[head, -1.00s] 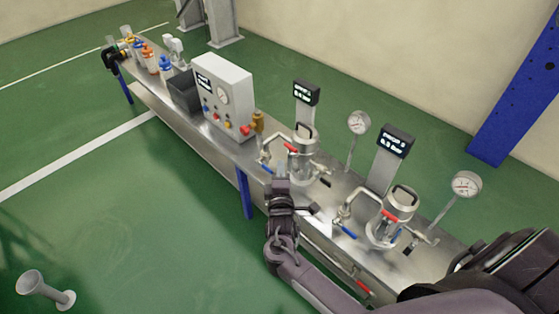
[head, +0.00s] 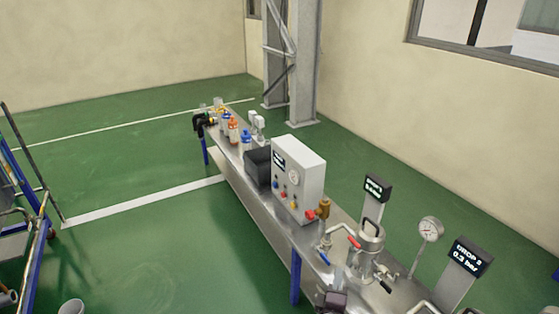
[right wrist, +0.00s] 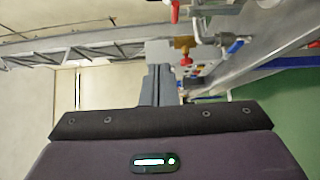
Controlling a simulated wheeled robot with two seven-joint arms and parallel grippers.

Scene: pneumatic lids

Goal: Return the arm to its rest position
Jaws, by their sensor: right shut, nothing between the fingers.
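My right gripper (head: 337,277) shows at the bottom edge of the head view, beside the front edge of the steel bench (head: 272,227). Its fingers are closed with nothing between them, and most of the arm behind it is out of the frame. In the right wrist view the closed grey fingers (right wrist: 158,85) point toward the bench fittings, with a brass fitting (right wrist: 184,43) and red and blue valve handles beyond. The nearer lidded steel vessel (head: 370,240) stands to the right of the gripper in the head view. My left gripper is not in view.
On the bench stand a white control box (head: 298,170), a black bin (head: 258,166), several bottles, a pressure gauge (head: 430,229) and display posts (head: 464,257). A blue-framed rack (head: 37,235) stands at the left. Green floor in front of the bench is largely clear.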

